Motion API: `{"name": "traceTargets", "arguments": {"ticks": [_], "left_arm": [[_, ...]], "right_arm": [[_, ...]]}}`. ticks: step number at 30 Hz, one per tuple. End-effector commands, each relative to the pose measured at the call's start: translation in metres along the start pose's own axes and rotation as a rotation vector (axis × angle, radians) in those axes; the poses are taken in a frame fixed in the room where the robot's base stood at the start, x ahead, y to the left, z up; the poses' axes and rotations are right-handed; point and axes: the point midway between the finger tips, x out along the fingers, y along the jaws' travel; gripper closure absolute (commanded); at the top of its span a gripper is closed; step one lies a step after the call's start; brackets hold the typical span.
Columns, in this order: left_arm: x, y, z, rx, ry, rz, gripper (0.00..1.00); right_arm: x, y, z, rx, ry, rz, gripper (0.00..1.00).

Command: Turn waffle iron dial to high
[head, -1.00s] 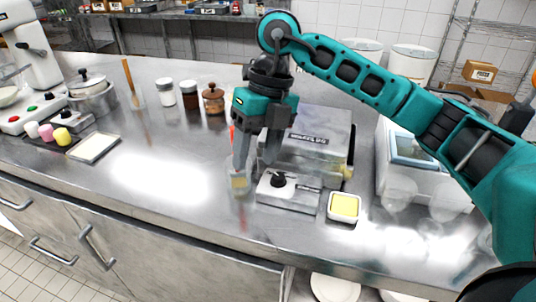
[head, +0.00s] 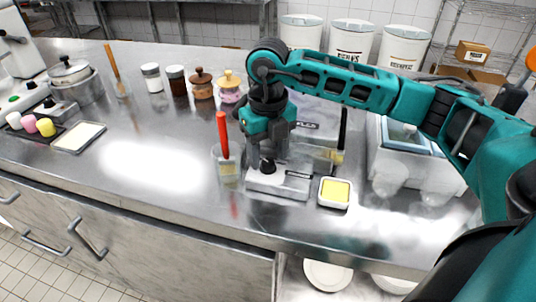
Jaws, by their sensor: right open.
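The waffle iron (head: 318,118) is a grey metal box in the middle of the steel counter, partly hidden by my right arm. Its low front base (head: 290,188) carries a round black dial (head: 268,168). My right gripper (head: 268,160) points down just over the dial, its jaws apart and empty. One finger shows at the dial's left and the other is partly hidden behind or beside it. I cannot tell whether the fingers touch the dial. The dial's setting is too small to read. My left gripper is out of view.
A clear container (head: 228,168) with a red-handled brush stands close left of the gripper. A small dish of yellow contents (head: 335,192) sits right of the base. Jars (head: 201,84) line the back. The counter's left middle is clear.

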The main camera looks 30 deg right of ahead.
Motion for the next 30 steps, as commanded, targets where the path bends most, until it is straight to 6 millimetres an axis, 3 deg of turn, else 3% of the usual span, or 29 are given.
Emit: {"name": "traceTargets", "arguments": {"ticks": [4, 13, 30], "left_arm": [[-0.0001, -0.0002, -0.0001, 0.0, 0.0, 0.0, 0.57], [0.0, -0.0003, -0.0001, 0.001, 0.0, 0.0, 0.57], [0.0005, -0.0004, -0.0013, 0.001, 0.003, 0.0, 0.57]], "right_arm": [[0.011, 0.0002, -0.0003, -0.001, 0.001, 0.001, 0.44], [0.0131, 0.0004, -0.0001, -0.002, 0.0, 0.001, 0.44], [0.0127, 0.0004, -0.0001, -0.001, 0.0, 0.001, 0.97]]}}
